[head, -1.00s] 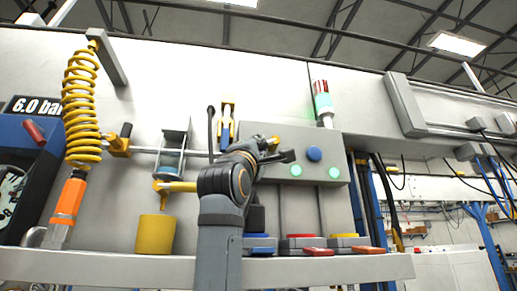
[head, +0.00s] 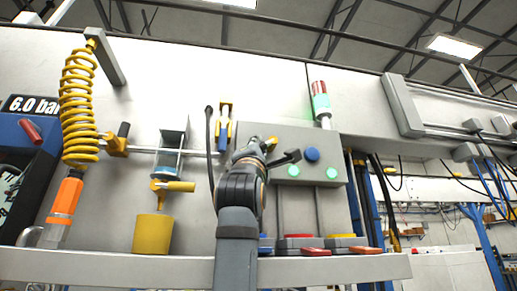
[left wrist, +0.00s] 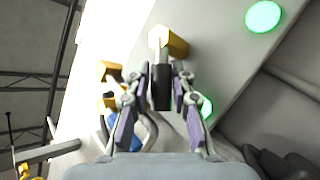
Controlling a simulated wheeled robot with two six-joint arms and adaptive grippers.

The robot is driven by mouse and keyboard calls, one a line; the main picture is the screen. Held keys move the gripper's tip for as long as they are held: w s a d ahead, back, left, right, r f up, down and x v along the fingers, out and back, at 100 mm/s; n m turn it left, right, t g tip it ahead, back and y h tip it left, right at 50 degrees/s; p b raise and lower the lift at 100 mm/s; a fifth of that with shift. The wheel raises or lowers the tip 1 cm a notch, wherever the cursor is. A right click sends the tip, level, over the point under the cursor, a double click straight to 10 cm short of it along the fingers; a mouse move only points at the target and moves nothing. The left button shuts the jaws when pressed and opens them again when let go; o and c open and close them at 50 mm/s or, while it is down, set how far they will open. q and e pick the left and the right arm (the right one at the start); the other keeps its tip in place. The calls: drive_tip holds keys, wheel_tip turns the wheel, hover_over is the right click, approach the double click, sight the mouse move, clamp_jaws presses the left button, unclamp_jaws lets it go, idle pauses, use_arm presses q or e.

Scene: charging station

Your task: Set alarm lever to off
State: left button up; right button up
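The alarm lever shows in the left wrist view as a black handle (left wrist: 160,90) on a yellow hexagonal hub (left wrist: 172,42). In the head view its yellow hub (head: 271,143) is partly hidden behind my gripper at the upper left of the grey control box (head: 325,138). My left gripper (left wrist: 160,76) is open, with one finger on each side of the black handle. I cannot tell whether either finger touches it. In the head view the left gripper (head: 270,156) is in front of the box, partly covered by my wrist. My right gripper is not in view.
The box carries a blue button (head: 312,154) and two lit green buttons (head: 293,171). A red and green signal lamp (head: 321,100) stands above it. A yellow coiled hose (head: 80,105), a yellow cylinder (head: 153,234) and a shelf ledge (head: 110,268) are to the left and below.

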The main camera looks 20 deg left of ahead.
use_arm(q)
drive_tip(key=shift+w, duration=0.1)
drive_tip(key=shift+f, duration=0.1)
drive_tip(key=shift+s+d+f, duration=0.15)
drive_tip(key=shift+s+f, duration=0.15)
drive_tip(key=v, duration=1.1)
